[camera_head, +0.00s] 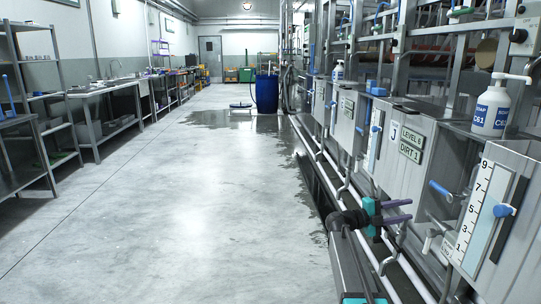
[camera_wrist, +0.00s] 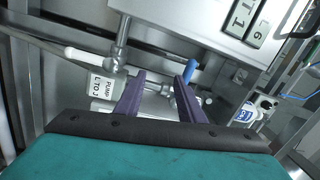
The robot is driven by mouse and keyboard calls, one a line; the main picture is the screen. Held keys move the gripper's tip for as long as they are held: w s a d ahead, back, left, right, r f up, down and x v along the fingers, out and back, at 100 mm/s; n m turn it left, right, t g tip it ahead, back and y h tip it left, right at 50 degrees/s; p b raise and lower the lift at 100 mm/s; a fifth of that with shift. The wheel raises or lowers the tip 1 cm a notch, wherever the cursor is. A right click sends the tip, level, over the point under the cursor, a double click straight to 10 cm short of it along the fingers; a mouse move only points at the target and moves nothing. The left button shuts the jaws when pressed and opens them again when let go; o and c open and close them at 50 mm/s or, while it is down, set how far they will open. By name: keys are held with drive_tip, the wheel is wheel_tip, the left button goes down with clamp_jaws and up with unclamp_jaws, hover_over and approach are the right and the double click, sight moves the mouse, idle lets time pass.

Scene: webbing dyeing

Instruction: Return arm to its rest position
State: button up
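My gripper (camera_head: 410,210) is in the lower right of the head view, in front of the machine's lower panels. Its teal body and two purple fingers point right, toward the machine. In the wrist view my gripper (camera_wrist: 165,68) shows its fingers spread apart with nothing held between them. A blue handle (camera_wrist: 190,98) appears beside the right finger in the wrist view; whether they touch cannot be told. My dark arm reaches up from the bottom of the head view to the gripper.
The machine row fills the right side, with a soap bottle (camera_head: 491,108), a numbered gauge (camera_head: 480,218) and pipes along its base. A pump label (camera_wrist: 103,92) hangs near the fingers. A blue barrel (camera_head: 267,93) stands far back. The floor (camera_head: 180,210) is open, partly wet.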

drive_tip(key=s+a+f+n+g+y+p, duration=0.1)
drive_tip(key=s+a+f+n+y+p, duration=0.2)
drive_tip(key=s+f+p, duration=0.4)
drive_tip(key=s+a+f+n+g+y+p, duration=0.1)
drive_tip(key=s+a+f+n+y+p, duration=0.1)
drive_tip(key=s+f+n+p, duration=0.5)
drive_tip(key=s+a+f+g+y+p, duration=0.1)
drive_tip(key=s+a+f+y+p, duration=0.3)
drive_tip(key=s+f, duration=0.6)
drive_tip(key=s+a+f+n+g+y+p, duration=0.1)
drive_tip(key=s+a+f+n+y+p, duration=0.15)
drive_tip(key=s, duration=0.45)
drive_tip(key=s+a+f+n+g+y+p, duration=0.1)
drive_tip(key=s+a+f+n+g+p, duration=0.2)
drive_tip(key=s, duration=0.4)
drive_tip(key=s+a+f+n+y+p, duration=0.1)
drive_tip(key=s+a+f+n+p, duration=0.2)
drive_tip(key=s, duration=0.4)
drive_tip(key=s+a+n+y, duration=0.5)
drive_tip(key=s+a+n, duration=0.1)
drive_tip(key=a+n, duration=0.5)
drive_tip(key=shift+s+a+r+n+g, duration=0.25)
drive_tip(key=shift+a+r+n+g, duration=0.15)
drive_tip(key=shift+n, duration=0.95)
drive_tip(key=shift+y, duration=0.25)
